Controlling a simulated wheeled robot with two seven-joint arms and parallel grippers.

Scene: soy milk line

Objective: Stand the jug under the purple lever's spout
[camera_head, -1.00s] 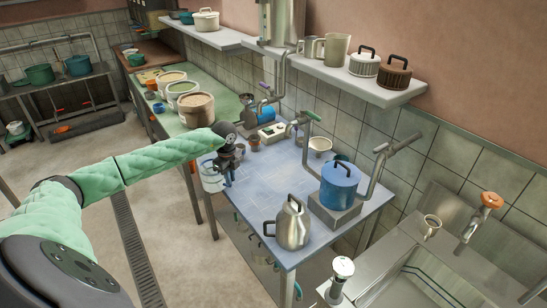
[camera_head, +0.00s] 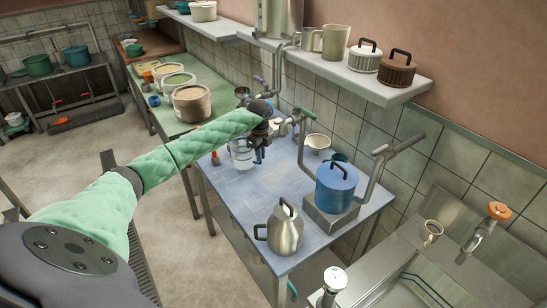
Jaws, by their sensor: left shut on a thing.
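The jug (camera_head: 241,157) is a pale, see-through vessel. My left gripper (camera_head: 259,155) is shut on it at its right side, over the back left part of the blue table (camera_head: 235,190). I cannot tell whether its base touches the table. The purple lever (camera_head: 259,80) is on a pipe at the wall, behind and above my left wrist. Its spout is largely hidden by my wrist, so I cannot tell how the jug lines up with it. My right gripper is out of view.
A green lever (camera_head: 304,112) tops another tap to the right. A white bowl (camera_head: 318,142), a blue pot (camera_head: 336,187) on a metal block and a steel kettle (camera_head: 285,231) stand on the table. Large tubs (camera_head: 191,103) stand on the green counter. The table's middle is clear.

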